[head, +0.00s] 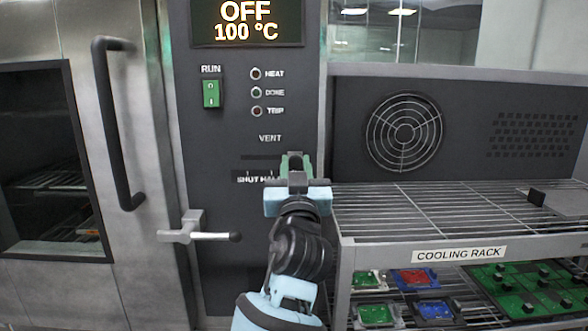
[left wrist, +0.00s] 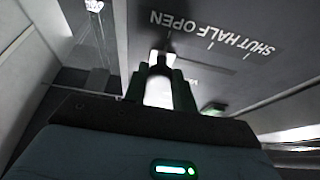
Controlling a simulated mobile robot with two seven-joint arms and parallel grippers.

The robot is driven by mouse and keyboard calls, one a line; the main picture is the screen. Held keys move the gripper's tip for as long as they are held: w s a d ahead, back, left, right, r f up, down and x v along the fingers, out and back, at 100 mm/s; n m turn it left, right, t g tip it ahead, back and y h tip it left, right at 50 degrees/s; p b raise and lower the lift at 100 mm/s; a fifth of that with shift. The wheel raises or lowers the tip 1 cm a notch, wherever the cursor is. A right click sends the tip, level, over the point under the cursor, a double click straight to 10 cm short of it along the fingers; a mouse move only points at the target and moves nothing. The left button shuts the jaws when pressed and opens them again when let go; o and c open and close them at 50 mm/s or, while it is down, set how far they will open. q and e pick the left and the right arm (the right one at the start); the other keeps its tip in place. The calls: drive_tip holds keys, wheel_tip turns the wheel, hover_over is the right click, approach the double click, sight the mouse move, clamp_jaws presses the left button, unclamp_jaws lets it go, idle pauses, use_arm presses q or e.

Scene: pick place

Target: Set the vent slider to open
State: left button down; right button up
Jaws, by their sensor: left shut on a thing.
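My left gripper (head: 297,183) is shut on the knob and hides the OPEN label there. In the left wrist view the lettering is upside down, and the left gripper's fingers (left wrist: 160,78) are by the OPEN mark (left wrist: 175,20). The knob between the fingers is hard to make out in that view. My right gripper is not in view.
The oven display (head: 247,22) reads OFF, 100 °C. A green RUN switch (head: 211,93) is above left. A lever handle (head: 200,235) juts out at lower left of the gripper. The cooling rack (head: 400,215) stands close on the right, with trays of boards below.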

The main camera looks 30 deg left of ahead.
use_arm(q)
drive_tip(key=shift+d, duration=0.2)
drive_tip(key=c, duration=1.1)
unclamp_jaws()
drive_tip(key=shift+w+d, duration=0.1)
drive_tip(key=shift+w, duration=0.05)
drive_tip(key=shift+c, duration=0.2)
drive_tip(key=shift+s+d+f, duration=0.15)
drive_tip(key=shift+s+f, duration=0.15)
drive_tip(key=shift+s, duration=0.05)
drive_tip(key=b+v, duration=0.1)
drive_tip(key=v, duration=0.5)
drive_tip(key=shift+s+d, duration=0.2)
drive_tip(key=shift+s, duration=0.2)
drive_tip(key=shift+f, duration=0.15)
